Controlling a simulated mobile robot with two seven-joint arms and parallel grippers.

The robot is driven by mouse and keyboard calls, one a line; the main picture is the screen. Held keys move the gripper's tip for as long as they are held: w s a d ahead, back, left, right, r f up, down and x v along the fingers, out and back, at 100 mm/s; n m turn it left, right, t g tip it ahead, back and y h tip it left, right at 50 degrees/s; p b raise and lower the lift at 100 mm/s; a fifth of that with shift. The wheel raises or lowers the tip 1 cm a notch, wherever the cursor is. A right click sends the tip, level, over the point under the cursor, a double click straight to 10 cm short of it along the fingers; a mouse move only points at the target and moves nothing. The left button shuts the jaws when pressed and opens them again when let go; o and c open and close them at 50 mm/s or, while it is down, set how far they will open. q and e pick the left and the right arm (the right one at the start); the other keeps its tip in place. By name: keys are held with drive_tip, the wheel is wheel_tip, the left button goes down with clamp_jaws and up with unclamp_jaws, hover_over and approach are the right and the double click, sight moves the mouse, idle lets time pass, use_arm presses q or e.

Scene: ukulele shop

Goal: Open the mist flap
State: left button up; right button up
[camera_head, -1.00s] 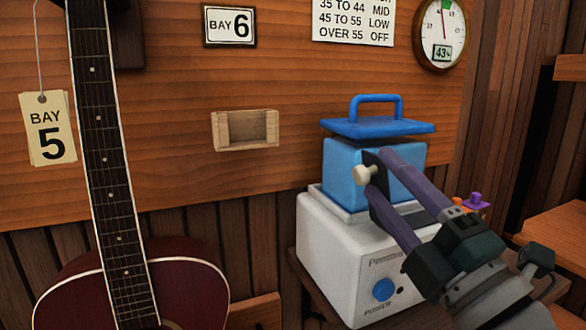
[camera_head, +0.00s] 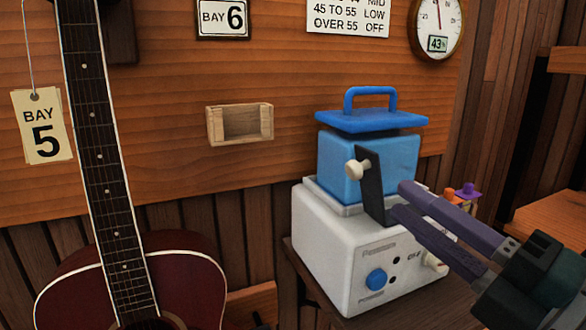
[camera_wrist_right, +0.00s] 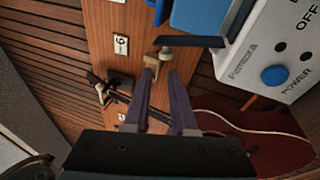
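The mist flap (camera_head: 374,185) is a dark upright plate with a cream knob (camera_head: 358,170) on its left side, at the blue tank (camera_head: 395,160) of a white humidifier (camera_head: 325,245). It appears to stand out from the tank; I cannot tell its exact angle. In the right wrist view the flap (camera_wrist_right: 188,41) is a dark bar beyond the fingertips. My right gripper (camera_head: 402,199) has two purple fingers just right of the flap, with a gap between them and nothing held. In the wrist view its fingertips (camera_wrist_right: 162,80) are apart. My left gripper is out of view.
The humidifier stands on a wooden stand (camera_head: 400,307), with its blue power knob (camera_head: 376,280) in front. A red ukulele (camera_head: 190,280) stands at the left. A small wooden box (camera_head: 240,123) is on the wall. Orange and purple items (camera_head: 466,191) sit behind the fingers.

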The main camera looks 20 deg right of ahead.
sight(362, 190)
drive_tip(key=n+g+p, duration=0.1)
drive_tip(key=s+a+r+n+g+y, duration=0.1)
drive_tip(key=s+a+g+y+p, duration=0.1)
drive_tip(key=shift+s+r+n+g+p, duration=0.1)
drive_tip(key=shift+r+n+g+p, duration=0.2)
drive_tip(key=shift+n+g, duration=0.1)
clamp_jaws()
use_arm(q)
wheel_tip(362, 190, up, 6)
drive_tip(key=p, duration=0.2)
use_arm(e)
drive_tip(key=w, duration=0.9)
drive_tip(key=shift+a+f+g, duration=0.25)
drive_tip(key=shift+a+g, duration=0.15)
drive_tip(key=shift+a, duration=0.05)
